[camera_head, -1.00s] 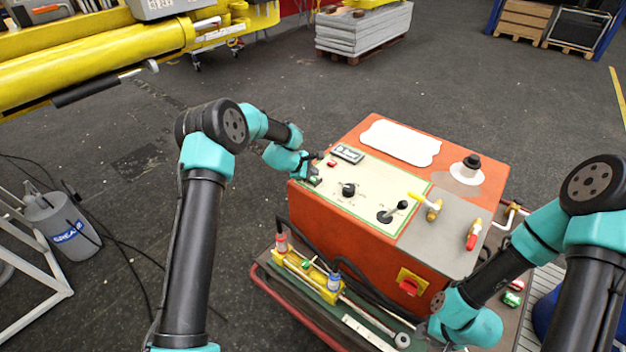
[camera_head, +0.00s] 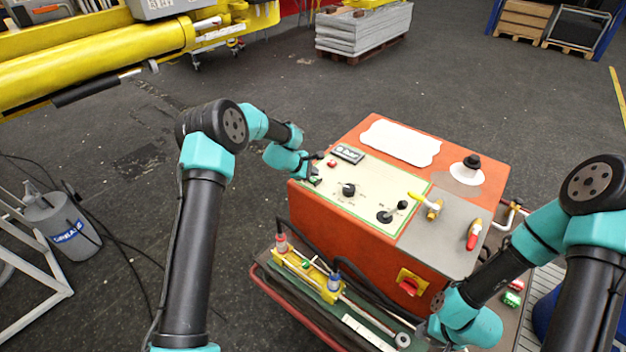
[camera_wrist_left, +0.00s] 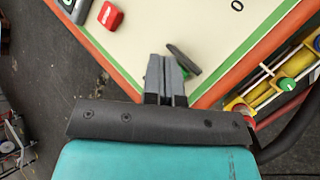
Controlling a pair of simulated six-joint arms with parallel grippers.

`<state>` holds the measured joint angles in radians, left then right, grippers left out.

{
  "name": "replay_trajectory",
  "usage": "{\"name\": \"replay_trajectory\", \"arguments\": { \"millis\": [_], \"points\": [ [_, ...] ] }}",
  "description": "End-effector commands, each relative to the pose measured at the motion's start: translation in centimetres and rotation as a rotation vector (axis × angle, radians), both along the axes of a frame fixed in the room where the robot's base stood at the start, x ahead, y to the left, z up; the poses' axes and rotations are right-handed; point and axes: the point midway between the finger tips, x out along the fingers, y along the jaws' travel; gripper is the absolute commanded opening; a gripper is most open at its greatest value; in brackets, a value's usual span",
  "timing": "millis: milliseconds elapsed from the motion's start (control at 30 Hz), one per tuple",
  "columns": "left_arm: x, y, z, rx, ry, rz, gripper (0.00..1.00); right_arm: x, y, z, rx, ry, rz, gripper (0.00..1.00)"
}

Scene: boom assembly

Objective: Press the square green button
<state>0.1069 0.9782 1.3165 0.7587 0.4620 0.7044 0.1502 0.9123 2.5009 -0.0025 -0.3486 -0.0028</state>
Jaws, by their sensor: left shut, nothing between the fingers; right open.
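The orange control box has a cream panel (camera_head: 320,190), where my left gripper (camera_head: 313,171) is low over the left corner. In the left wrist view, its two grey fingers (camera_wrist_left: 166,78) are shut with nothing between them. A small patch of green, the green button (camera_wrist_left: 187,74), shows just right of the fingertips. It is mostly hidden by a dark piece and the fingers, so I cannot tell its shape or whether they touch it. A red button (camera_head: 332,163) sits farther back; it also shows in the left wrist view (camera_wrist_left: 110,15). My right gripper (camera_head: 437,303) is open, in front of the box.
The panel also holds a black knob (camera_head: 348,189) and a black lever (camera_head: 387,215). Valves with yellow (camera_head: 418,197) and red (camera_head: 472,241) handles stand on the grey plate. A red switch (camera_head: 409,287) is on the box's front. A pump with hoses (camera_head: 306,272) lies below.

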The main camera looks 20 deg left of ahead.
Motion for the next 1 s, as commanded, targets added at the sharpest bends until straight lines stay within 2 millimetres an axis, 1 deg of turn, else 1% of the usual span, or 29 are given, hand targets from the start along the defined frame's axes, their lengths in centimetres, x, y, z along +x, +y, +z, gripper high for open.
{"name": "replay_trajectory", "arguments": {
  "millis": [467, 800, 1000],
  "points": [
    [0.0, 0.0, -0.02, 0.0, 0.0, 0.0, 0.0, 0.0, 0.0, 0.0, 0.0, 0.0, 0.0, 0.43],
    [0.01, -0.01, -0.8, 0.0, 0.0, 0.0, 0.0, 0.0, 0.0, 0.0, 0.0, 0.0, 0.0, 0.43],
    [0.01, -0.01, -0.84, 0.0, 0.0, 0.0, 0.0, 0.0, 0.0, 0.0, 0.0, 0.0, 0.0, 0.43]
  ]
}}
